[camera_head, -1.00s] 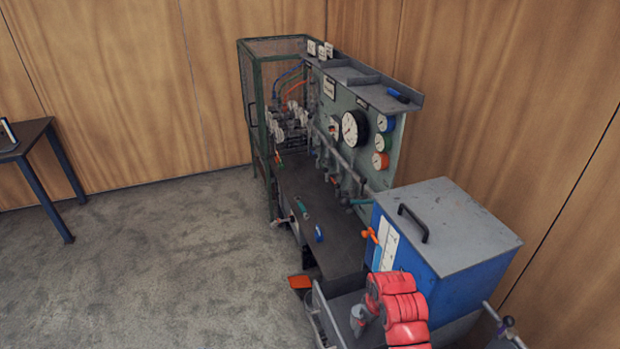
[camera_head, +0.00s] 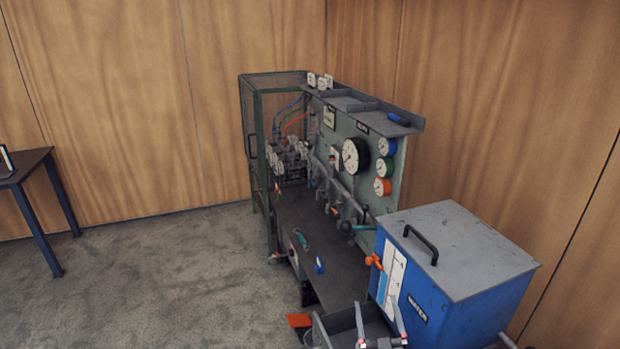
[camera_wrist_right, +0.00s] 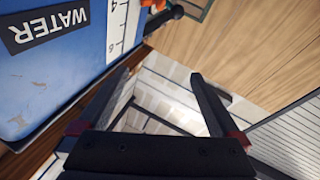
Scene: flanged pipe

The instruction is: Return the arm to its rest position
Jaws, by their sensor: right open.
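My right gripper (camera_head: 379,318) is at the bottom edge of the head view, in front of the blue water tank (camera_head: 455,285). Its two fingers point up and stand apart, with nothing between them. In the right wrist view the gripper (camera_wrist_right: 160,78) is also open and empty. The tank's blue side, with the word WATER and a scale, shows at upper left there, beside the fingers. The rest of my right arm is mostly out of the head view. My left gripper is not seen.
A test bench (camera_head: 300,225) with gauges, valves and a mesh cage stands against the wooden wall. Small tools lie on its top. A grey tray (camera_head: 345,322) is at the bench's near end. A dark table (camera_head: 25,168) is at left. Carpet between them is clear.

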